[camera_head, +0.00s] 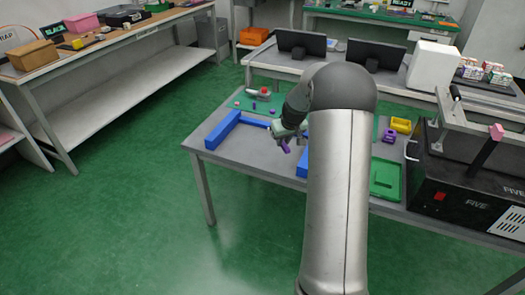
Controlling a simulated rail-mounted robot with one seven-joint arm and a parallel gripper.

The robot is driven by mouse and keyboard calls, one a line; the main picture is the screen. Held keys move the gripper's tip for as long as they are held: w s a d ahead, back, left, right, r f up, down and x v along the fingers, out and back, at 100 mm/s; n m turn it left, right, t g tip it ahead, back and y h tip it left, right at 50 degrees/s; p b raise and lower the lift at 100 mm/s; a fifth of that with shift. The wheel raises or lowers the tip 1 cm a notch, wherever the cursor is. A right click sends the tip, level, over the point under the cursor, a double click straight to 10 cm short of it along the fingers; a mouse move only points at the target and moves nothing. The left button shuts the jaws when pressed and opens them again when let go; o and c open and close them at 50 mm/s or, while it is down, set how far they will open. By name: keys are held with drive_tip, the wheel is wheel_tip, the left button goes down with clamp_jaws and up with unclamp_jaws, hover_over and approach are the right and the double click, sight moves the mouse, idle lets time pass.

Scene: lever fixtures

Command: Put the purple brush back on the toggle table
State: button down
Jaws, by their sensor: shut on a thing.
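My gripper (284,137) is above the grey table (243,154) in the middle of the view, just right of a blue bar fixture. It is shut on the purple brush (285,147), which hangs below the jaws, tilted. The gripper and brush are small here, and the fingers are hard to make out. My arm hides the middle of the table. I cannot tell whether the brush touches the tabletop.
A blue L-shaped fixture (222,130) lies along the table's left side. Behind it is a green board (259,101) with small parts. Right of my arm are a green tray (385,179), a yellow bin (401,125) and a black box (458,194). The table's front-left corner is clear.

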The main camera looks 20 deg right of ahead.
approach(262, 154)
drive_tip(key=shift+w+d+f, duration=0.2)
drive_tip(key=shift+w+f, duration=0.7)
drive_tip(key=shift+f, duration=0.15)
drive_tip(key=shift+w+a+f+p, duration=0.1)
drive_tip(key=shift+w+f+p, duration=0.1)
drive_tip(key=shift+f+p, duration=0.1)
wheel_tip(262, 154, down, 3)
drive_tip(key=c, duration=1.3)
unclamp_jaws()
drive_tip(key=shift+c, duration=0.2)
